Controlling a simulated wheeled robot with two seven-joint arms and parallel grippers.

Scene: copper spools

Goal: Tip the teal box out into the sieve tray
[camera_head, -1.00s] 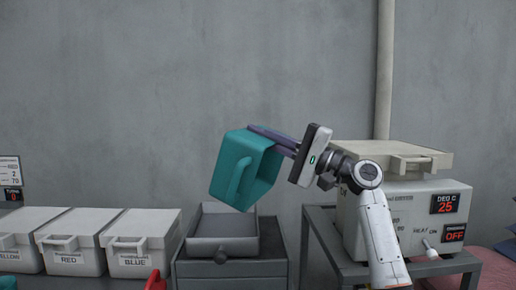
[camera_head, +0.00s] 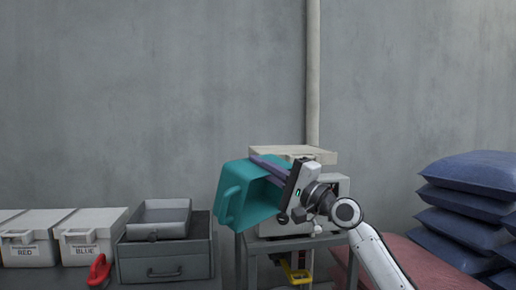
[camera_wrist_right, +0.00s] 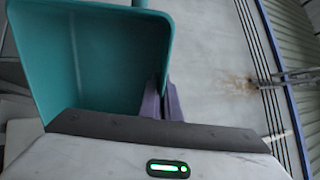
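The teal box (camera_head: 236,206) is held up in the air by my right gripper (camera_head: 277,172), whose purple fingers are shut on its upper edge. The box is tilted, with its handle on the left side. The right wrist view also shows the teal box (camera_wrist_right: 40,60) in front of the fingers (camera_wrist_right: 163,102); I see no contents in it. The grey sieve tray (camera_head: 152,233) stands on a grey drawer cabinet, left of the box in the head view, and looks empty. My left gripper is not in view.
White lidded bins (camera_head: 92,238) labelled RED and BLUE stand left of the tray. A red-handled object (camera_head: 99,270) lies before them. A white machine (camera_head: 330,190) on a grey stand (camera_head: 247,248) is behind the box. Blue sacks (camera_head: 470,175) are stacked at right.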

